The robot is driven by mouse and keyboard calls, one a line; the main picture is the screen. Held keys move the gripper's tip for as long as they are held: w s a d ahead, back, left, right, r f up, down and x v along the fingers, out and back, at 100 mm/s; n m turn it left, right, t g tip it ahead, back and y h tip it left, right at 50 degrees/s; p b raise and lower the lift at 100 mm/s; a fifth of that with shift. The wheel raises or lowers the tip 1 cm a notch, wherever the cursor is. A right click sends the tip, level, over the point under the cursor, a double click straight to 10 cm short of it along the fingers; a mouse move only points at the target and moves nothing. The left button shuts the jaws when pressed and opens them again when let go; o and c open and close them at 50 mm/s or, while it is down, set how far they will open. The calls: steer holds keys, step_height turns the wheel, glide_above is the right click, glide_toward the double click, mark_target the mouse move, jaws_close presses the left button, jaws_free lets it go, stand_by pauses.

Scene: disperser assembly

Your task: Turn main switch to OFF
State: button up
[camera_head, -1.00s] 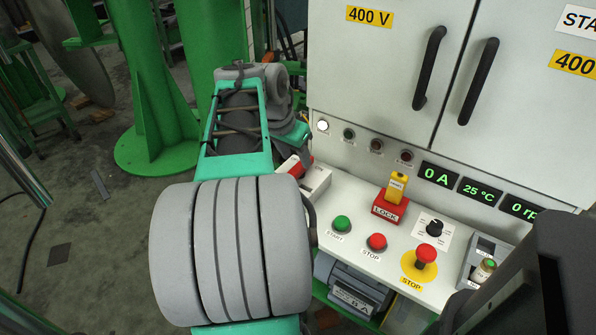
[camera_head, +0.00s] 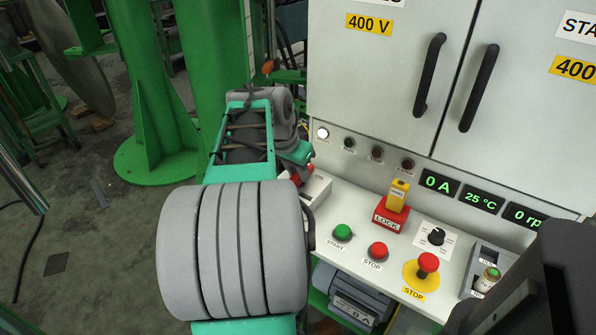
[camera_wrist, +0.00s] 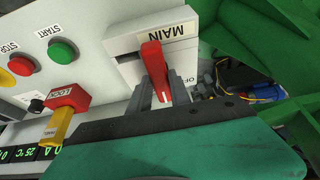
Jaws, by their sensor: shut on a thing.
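The main switch is a grey-white box (camera_wrist: 120,50) with a "MAIN" label and a red lever handle (camera_wrist: 154,64), in the upper middle of the wrist view. My gripper (camera_wrist: 163,92) has one dark finger on each side of the handle and is shut on it. An "OFF" mark, partly hidden, shows beside the right finger. In the head view the switch box (camera_head: 317,188) stands at the left end of the panel. There my arm and gripper hide most of the red handle (camera_head: 296,179).
On the panel are a green START button (camera_head: 342,232), a red STOP button (camera_head: 377,251), a yellow key in a red LOCK block (camera_head: 390,214), a black knob (camera_head: 436,236) and a red emergency stop (camera_head: 428,264). Green structure (camera_wrist: 262,40) lies right of the switch in the wrist view.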

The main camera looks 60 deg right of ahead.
jaws_close()
steer(key=shift+n, duration=0.3)
steer(key=n, duration=0.1)
steer(key=n+t, duration=0.1)
steer(key=n, duration=0.1)
steer(key=shift+s+n+t, duration=0.2)
steer(key=shift+n+t, duration=0.1)
steer(key=n+t, duration=0.1)
steer(key=n, duration=0.1)
steer(key=n+p, duration=0.1)
steer(key=n, duration=0.1)
steer(key=shift+s+d+r+n+t+y, duration=0.1)
steer(key=shift+r+n+t+y, duration=0.05)
steer(key=shift+n+t+y, duration=0.2)
steer(key=n+t+y+p, duration=0.1)
steer(key=n+p, duration=0.2)
steer(key=n, duration=0.1)
steer(key=shift+d+n, duration=0.1)
steer(key=shift+n, duration=0.15)
steer(key=shift+d+n+t+y+p, duration=0.1)
steer(key=shift+n+t+y+p, duration=0.15)
steer(key=shift+n+y+p, duration=0.6)
steer(key=shift+n+t+y+p, duration=0.1)
steer(key=shift+n+t+p, duration=0.15)
steer(key=shift+n, duration=1.2)
